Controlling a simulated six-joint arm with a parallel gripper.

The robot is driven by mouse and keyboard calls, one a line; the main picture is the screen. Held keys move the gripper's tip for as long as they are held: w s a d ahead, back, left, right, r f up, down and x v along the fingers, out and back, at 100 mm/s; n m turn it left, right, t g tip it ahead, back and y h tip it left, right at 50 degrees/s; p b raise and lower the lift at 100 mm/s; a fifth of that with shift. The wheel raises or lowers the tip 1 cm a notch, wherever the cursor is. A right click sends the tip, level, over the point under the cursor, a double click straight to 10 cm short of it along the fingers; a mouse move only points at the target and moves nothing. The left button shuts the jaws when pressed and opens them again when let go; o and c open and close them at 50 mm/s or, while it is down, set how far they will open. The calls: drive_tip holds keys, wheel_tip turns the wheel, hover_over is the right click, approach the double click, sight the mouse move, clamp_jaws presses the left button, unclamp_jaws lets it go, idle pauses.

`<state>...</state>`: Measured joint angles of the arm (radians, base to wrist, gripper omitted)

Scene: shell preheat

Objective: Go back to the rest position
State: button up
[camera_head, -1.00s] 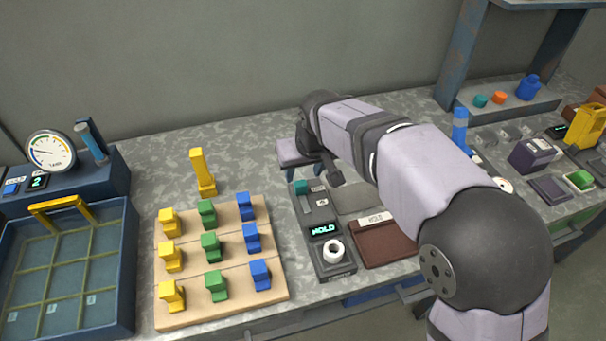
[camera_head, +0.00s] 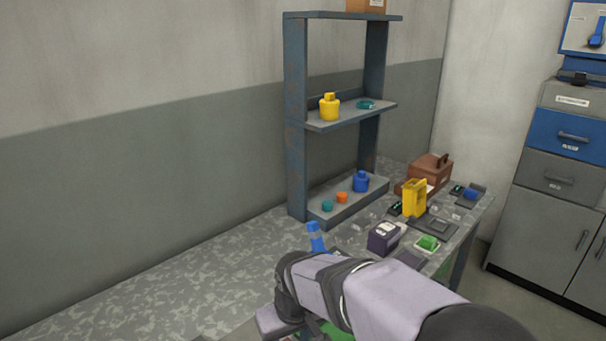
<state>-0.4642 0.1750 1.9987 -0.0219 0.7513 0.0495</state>
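My arm reaches in from the bottom right of the head view. The end with my gripper (camera_head: 275,322) is at the bottom edge, above the speckled grey bench (camera_head: 180,285). Only a pale lilac part and dark joint of it show. Its fingertips are hidden or cut off by the frame, so whether it is open, shut or holding something cannot be told. A blue upright piece (camera_head: 315,237) stands just behind my arm's dark wrist in the picture.
A blue-grey shelf rack (camera_head: 297,120) stands on the bench with small coloured containers. Right of it are a yellow holder (camera_head: 414,198), a dark box (camera_head: 383,237), a green piece (camera_head: 428,243) and a brown case (camera_head: 430,172). Grey cabinets (camera_head: 560,200) stand at right. The bench's left stretch is clear.

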drive_tip(key=s+d+f+m+g+h+p, duration=0.1)
drive_tip(key=s+d+m, duration=0.4)
drive_tip(key=s+d, duration=0.9)
drive_tip(key=d+g+p, duration=0.1)
drive_tip(key=d+p, duration=0.1)
drive_tip(key=d, duration=0.2)
drive_tip(key=shift+s+f, duration=0.15)
drive_tip(key=shift+s, duration=0.25)
